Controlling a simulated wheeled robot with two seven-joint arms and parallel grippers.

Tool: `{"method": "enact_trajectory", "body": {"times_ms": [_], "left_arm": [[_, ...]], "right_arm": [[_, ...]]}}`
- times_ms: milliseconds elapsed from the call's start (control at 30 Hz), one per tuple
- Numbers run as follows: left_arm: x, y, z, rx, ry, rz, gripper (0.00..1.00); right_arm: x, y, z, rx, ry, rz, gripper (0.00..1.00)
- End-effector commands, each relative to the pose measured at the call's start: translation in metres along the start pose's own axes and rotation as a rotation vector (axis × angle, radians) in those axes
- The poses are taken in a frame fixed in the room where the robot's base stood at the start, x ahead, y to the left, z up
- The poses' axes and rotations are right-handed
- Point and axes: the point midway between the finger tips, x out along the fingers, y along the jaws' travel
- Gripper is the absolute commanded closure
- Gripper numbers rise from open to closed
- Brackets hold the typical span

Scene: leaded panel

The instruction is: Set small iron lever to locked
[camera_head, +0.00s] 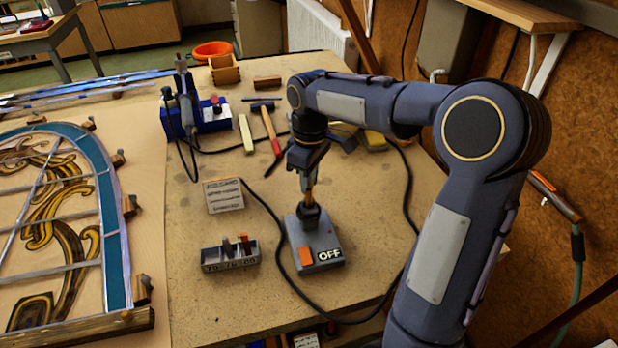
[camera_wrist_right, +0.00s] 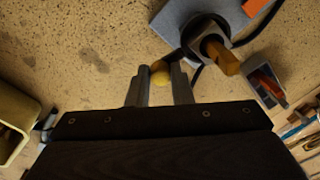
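A grey box (camera_head: 328,238) with an orange patch and an OFF label stands on the bench. An upright lever-like stem with an orange-brown handle (camera_head: 312,190) rises from its black round base; the handle shows in the right wrist view (camera_wrist_right: 222,56). I cannot tell if this is the small iron lever. A small grey holder (camera_head: 230,260) with two upright pieces stands to its left. My right gripper (camera_head: 307,180) points down close over the handle. In its wrist view the fingers (camera_wrist_right: 161,82) are apart, a yellow round thing between them; contact is unclear. My left gripper is out of view.
A white labelled block (camera_head: 223,195) stands behind the holder. A black cable (camera_head: 284,262) loops around the grey box. A hammer (camera_head: 270,128) and a blue soldering station (camera_head: 208,116) lie farther back. The leaded panel (camera_head: 118,235) fills the left.

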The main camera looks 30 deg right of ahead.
Motion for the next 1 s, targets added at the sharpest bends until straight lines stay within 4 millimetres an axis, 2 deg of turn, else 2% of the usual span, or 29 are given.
{"method": "enact_trajectory", "body": {"times_ms": [33,100,467,667,1000], "left_arm": [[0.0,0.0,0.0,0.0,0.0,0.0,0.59],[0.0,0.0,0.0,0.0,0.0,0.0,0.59],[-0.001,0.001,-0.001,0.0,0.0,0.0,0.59],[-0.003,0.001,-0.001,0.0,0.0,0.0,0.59],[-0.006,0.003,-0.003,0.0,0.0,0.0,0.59]], "right_arm": [[0.0,0.0,0.0,0.0,0.0,0.0,0.91],[0.0,0.0,0.0,0.0,0.0,0.0,1.0],[-0.001,0.001,0.003,0.051,0.002,0.0,1.0],[-0.001,0.004,0.009,0.17,0.007,0.001,1.0],[-0.002,0.006,0.027,0.48,0.02,0.0,1.0]]}}
